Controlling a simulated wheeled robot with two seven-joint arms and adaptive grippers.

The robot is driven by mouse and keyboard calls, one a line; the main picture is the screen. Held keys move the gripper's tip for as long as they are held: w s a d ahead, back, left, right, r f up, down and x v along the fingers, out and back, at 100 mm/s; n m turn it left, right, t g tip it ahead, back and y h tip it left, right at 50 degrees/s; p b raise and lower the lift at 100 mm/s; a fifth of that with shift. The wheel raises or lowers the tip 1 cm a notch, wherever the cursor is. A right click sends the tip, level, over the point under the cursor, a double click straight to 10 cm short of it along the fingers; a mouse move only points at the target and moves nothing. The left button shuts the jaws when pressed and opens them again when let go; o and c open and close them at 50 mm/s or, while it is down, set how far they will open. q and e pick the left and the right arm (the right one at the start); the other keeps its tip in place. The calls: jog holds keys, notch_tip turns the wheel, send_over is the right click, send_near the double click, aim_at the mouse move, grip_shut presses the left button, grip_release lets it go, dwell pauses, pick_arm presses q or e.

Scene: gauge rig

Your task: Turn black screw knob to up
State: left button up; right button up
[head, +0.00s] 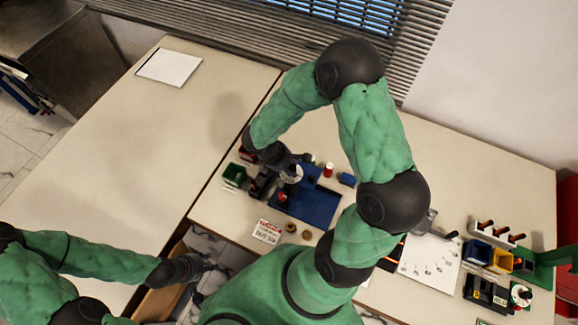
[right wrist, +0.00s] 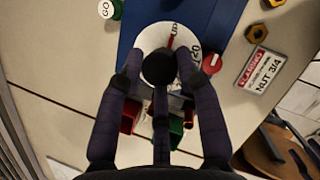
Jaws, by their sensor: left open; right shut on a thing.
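The black screw knob (right wrist: 158,68) sits on a white dial (right wrist: 150,36) in the right wrist view. The dial carries the word UP and a red mark near its top edge, plus more lettering at right. My right gripper (right wrist: 158,78) has its fingers on either side of the knob and is shut on it. In the head view my right gripper (head: 276,180) is at the white dial (head: 293,172) on the blue board (head: 312,207); the knob is hard to make out there. My left gripper (head: 207,264) is open and empty, off the table's front edge.
Beside the dial is a red knob (right wrist: 212,63). The left table (head: 110,150) is mostly clear.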

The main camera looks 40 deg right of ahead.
jog(key=shift+w+r, duration=0.1)
jog(key=o, duration=1.1)
jog(key=v, duration=1.2)
